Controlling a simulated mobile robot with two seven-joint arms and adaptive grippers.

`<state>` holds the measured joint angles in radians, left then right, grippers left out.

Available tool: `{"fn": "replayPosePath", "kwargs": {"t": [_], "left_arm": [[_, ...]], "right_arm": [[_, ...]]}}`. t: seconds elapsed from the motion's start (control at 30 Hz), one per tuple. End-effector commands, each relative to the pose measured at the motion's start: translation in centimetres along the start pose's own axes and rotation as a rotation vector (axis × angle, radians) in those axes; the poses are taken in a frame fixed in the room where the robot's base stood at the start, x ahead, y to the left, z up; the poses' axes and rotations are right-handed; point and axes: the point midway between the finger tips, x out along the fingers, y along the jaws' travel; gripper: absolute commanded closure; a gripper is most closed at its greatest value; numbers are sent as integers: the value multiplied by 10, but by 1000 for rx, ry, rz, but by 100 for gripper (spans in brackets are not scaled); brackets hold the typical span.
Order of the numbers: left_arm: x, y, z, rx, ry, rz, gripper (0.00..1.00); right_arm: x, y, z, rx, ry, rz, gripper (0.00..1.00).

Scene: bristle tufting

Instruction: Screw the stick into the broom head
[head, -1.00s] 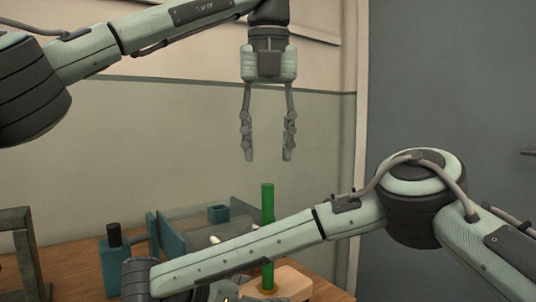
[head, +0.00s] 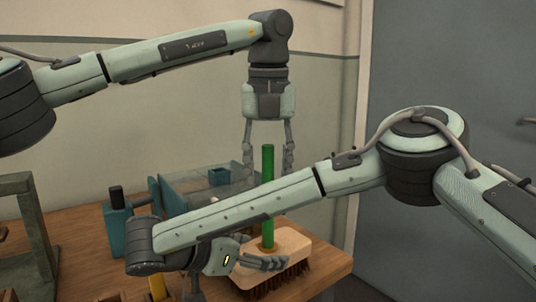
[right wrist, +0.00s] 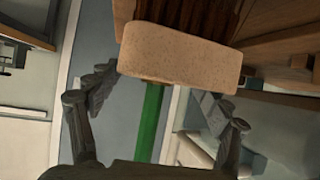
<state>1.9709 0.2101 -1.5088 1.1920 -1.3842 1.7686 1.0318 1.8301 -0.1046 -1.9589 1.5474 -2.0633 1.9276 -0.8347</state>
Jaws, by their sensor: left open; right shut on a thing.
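The broom head (head: 284,248) is a pale block with dark bristles, bristles down, near the table's right end. My right gripper (head: 262,264) is shut on it. The right wrist view also shows the broom head (right wrist: 180,58) between the fingers. The stick (right wrist: 149,122) also shows in the right wrist view. My left gripper (head: 268,168) is open and points down, one finger on each side of the stick's upper part, with gaps to both. Its fingertips are partly hidden by my right arm.
A teal block with a black knob (head: 116,220) and a clear-sided teal bin (head: 190,185) stand behind my right forearm. A dark frame (head: 35,235) stands at the left of the wooden table (head: 80,222). A wall is close behind.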

Motion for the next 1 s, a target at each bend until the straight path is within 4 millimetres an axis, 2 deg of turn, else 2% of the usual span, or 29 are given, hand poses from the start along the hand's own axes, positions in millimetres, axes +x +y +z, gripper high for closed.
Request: {"fn": "replayPosePath", "kwargs": {"t": [0.27,0.63,0.87,1.0], "left_arm": [[2,0,0,-1,0,0,58],[1,0,0,-1,0,0,100],[2,0,0,19,0,-3,100],[2,-1,0,211,3,-35,100]], "right_arm": [[1,1,4,-9,-6,1,100],[1,1,4,-8,-6,1,100],[1,1,4,-8,-6,1,100],[1,1,4,-8,-6,1,100]]}}
